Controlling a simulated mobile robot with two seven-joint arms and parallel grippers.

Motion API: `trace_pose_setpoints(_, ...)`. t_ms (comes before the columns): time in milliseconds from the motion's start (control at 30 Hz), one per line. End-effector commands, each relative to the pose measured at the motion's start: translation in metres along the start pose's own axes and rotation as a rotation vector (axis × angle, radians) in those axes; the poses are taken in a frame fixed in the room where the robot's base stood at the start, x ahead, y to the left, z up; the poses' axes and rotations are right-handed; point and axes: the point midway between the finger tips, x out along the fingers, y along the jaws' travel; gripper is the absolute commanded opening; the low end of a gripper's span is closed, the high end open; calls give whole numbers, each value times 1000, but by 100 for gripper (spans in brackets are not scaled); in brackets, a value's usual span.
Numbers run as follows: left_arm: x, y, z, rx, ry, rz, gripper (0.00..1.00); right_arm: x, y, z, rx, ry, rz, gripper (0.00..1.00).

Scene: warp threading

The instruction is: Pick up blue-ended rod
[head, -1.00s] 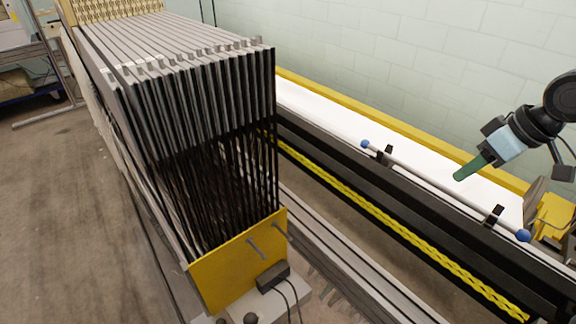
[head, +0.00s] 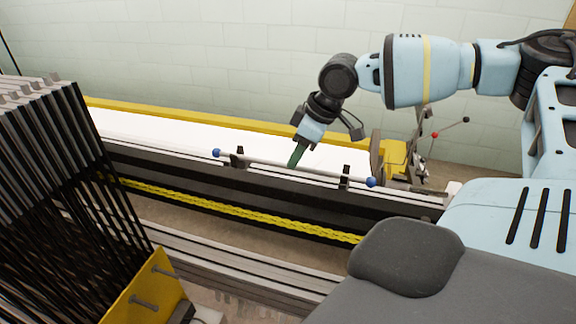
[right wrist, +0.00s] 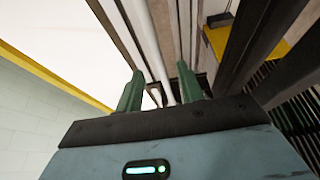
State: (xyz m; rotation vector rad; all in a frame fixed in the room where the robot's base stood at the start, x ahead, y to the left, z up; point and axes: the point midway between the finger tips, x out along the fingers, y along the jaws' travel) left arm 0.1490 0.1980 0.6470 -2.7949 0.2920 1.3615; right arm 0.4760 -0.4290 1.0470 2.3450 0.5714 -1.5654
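The blue-ended rod (head: 290,167) is thin and pale with a blue ball at each end. It lies across two black holders (head: 238,157) (head: 345,177) along the front edge of the white machine bed. My right gripper (head: 296,157) has green fingers and points down at the middle of the rod. In the right wrist view my right gripper (right wrist: 160,84) has its fingers apart. A pale bar that looks like the rod (right wrist: 160,62) runs between them; contact cannot be told. My left gripper is not in view.
A rack of black and grey frames (head: 50,170) with a yellow end plate (head: 150,292) stands at left. A yellow braided strip (head: 235,208) runs below the bed. A yellow bracket (head: 394,158) stands right of the rod. A pale block wall (head: 200,50) is behind.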

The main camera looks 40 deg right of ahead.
Motion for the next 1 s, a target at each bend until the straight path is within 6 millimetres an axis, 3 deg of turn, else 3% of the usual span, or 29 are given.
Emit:
trace_pose_setpoints(200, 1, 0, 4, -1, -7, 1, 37, 26, 1, 1, 0, -4, 0, 38)
trace_pose_setpoints(500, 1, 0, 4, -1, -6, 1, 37, 29, 1, 0, 1, 1, 1, 38)
trace_pose_setpoints(800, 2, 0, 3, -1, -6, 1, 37, 29, 1, 0, 1, 1, 1, 0)
trace_pose_setpoints(1000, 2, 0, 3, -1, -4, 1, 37, 29, 1, 0, 1, 2, 1, 0)
